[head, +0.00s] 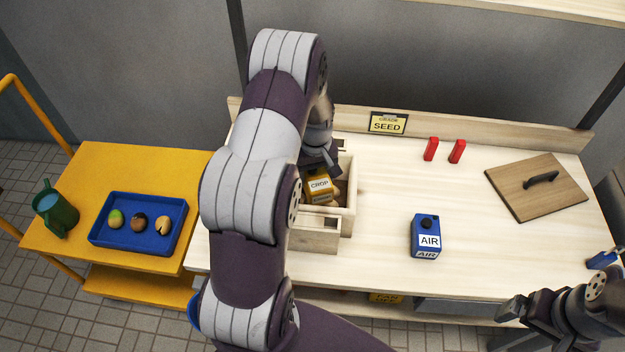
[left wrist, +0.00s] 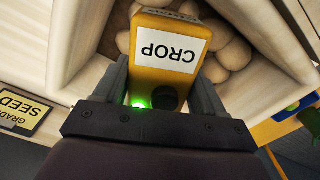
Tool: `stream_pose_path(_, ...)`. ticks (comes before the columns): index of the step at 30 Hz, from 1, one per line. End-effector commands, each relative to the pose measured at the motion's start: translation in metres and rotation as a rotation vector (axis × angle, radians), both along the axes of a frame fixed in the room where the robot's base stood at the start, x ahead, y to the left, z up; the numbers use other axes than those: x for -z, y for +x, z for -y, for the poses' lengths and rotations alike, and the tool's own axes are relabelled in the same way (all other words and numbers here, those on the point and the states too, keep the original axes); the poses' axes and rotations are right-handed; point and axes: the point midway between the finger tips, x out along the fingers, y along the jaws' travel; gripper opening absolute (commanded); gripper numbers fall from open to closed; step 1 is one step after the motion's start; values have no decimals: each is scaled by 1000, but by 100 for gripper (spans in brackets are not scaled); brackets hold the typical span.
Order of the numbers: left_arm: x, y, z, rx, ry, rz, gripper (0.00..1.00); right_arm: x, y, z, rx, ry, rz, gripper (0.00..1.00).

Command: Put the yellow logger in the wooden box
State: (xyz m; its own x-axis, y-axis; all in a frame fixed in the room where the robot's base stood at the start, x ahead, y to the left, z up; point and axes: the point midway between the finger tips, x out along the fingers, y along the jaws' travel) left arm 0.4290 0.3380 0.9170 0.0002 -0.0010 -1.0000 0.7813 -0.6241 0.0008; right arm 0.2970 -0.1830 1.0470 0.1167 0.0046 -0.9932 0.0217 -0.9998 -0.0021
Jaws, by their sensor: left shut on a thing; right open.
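The yellow logger (head: 319,188), labelled CROP, is in the wooden box (head: 348,212), near its far side. My left gripper (head: 318,168) is shut on it. In the left wrist view, the two fingers of the left gripper (left wrist: 163,85) flank the logger (left wrist: 170,65), and potatoes (left wrist: 232,52) lie around its far end inside the box. I cannot tell whether the logger touches the potatoes. My left arm hides the left part of the box in the head view. My right gripper (head: 508,308) is open and empty at the bottom right, by the table's front edge.
A yellow cart (head: 150,160) at left holds a blue tray (head: 105,242) and a green jug (head: 60,217).

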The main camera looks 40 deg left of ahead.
Motion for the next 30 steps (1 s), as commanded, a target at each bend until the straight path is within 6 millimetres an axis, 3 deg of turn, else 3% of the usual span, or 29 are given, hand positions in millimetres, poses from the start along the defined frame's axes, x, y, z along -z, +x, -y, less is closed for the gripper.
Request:
stream_pose_path(4,24,0,0,0,0,-1,37,-4,0,0,0,0,0,100)
stream_pose_path(14,30,0,0,1,0,0,37,0,0,0,0,0,0,100)
stream_pose_path(15,29,0,0,1,0,0,77,-1,0,0,0,0,0,100)
stream_pose_path(17,29,0,0,1,0,0,96,-1,0,0,0,0,0,100)
stream_pose_path(25,28,0,0,1,0,0,96,-2,0,0,0,0,0,100)
stream_pose_path(30,7,1,0,1,2,5,96,1,0,0,0,0,0,100)
